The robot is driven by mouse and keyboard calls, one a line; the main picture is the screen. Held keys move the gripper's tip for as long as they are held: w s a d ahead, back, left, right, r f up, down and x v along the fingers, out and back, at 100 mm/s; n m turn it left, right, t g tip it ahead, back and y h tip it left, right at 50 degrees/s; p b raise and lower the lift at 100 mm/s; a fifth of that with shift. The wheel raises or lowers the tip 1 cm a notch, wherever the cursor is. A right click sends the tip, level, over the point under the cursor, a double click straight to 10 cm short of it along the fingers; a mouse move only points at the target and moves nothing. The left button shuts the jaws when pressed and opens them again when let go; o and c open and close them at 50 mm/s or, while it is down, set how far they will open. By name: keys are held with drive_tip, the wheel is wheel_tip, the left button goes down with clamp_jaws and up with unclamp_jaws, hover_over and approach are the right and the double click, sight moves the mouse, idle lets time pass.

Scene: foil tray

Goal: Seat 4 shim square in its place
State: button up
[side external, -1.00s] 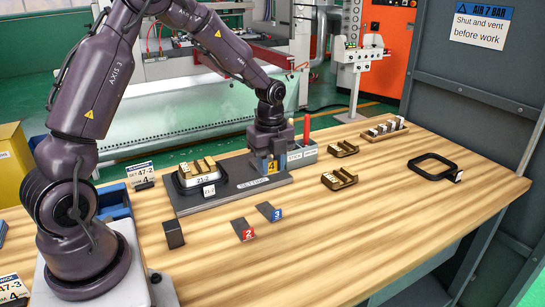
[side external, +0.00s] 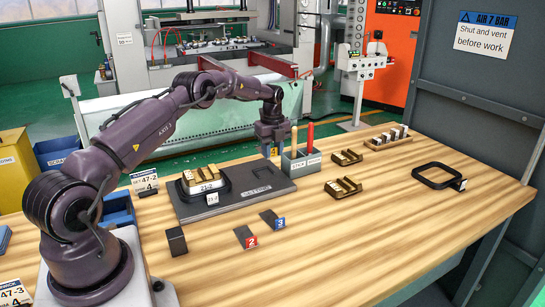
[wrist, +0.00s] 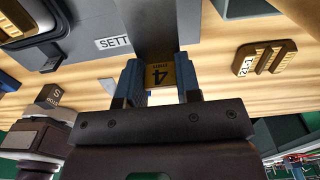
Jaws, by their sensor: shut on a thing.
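The dark 4 shim (wrist: 158,73), with a yellow label, is between the blue fingertips of my gripper (wrist: 158,80) in the wrist view. My gripper (side external: 271,150) is shut on it; in the side view it is at the back right corner of the grey setting plate (side external: 284,187), and the shim is mostly hidden. The shim's far end runs up against dark grey in the wrist view; I cannot tell whether it touches the plate. A black-rimmed mould (side external: 207,186) with brass pieces, marked 21-2, stands at the plate's left end. A dark marked recess (side external: 262,171) shows on the plate.
A grey holder (side external: 301,163) with a red and a wooden handle stands right of my gripper. Shims 2 (side external: 245,236) and 3 (side external: 271,218) and a dark block (side external: 176,241) lie in front.

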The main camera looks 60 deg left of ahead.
sight(272, 182)
drive_tip(key=shift+f, duration=3.85)
drive_tip(key=shift+f, duration=0.55)
drive_tip(key=o, duration=0.7)
drive_tip(key=shift+r, duration=0.1)
drive_tip(key=shift+r, duration=2.2)
